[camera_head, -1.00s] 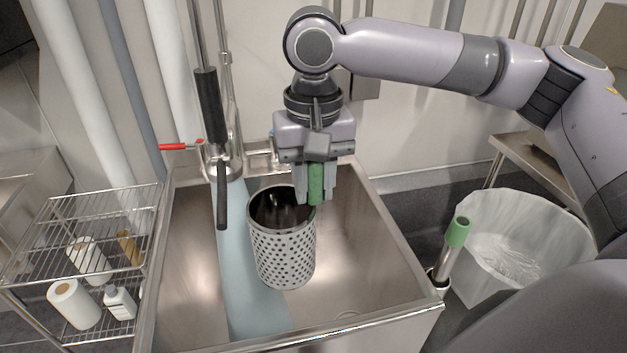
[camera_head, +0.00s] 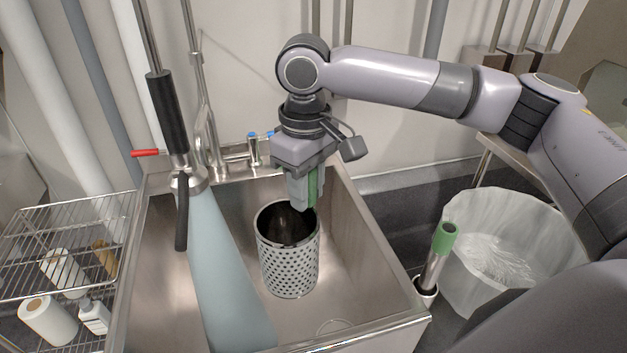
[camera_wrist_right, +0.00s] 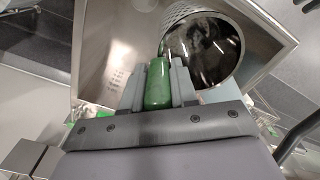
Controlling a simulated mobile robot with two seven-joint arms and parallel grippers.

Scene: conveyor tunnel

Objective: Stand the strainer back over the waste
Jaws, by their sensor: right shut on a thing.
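The strainer (camera_head: 289,265) is a perforated steel cylinder with an open top, upright in the head view. It is inside or over the steel sink (camera_head: 365,285); I cannot tell whether its base touches the sink floor. My right gripper (camera_head: 304,200) is shut on the strainer's green handle (camera_head: 313,188) at its rear rim. In the right wrist view the green handle (camera_wrist_right: 158,84) sits between the fingers, with the strainer's open mouth (camera_wrist_right: 205,50) beyond. My left gripper is out of view.
A pale blue stream or sheet (camera_head: 222,270) runs from the spray tap (camera_head: 182,180) down the sink's left part. A green-topped tube (camera_head: 443,240) and a lined bin (camera_head: 520,245) stand right of the sink. A wire rack (camera_head: 65,240) stands left.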

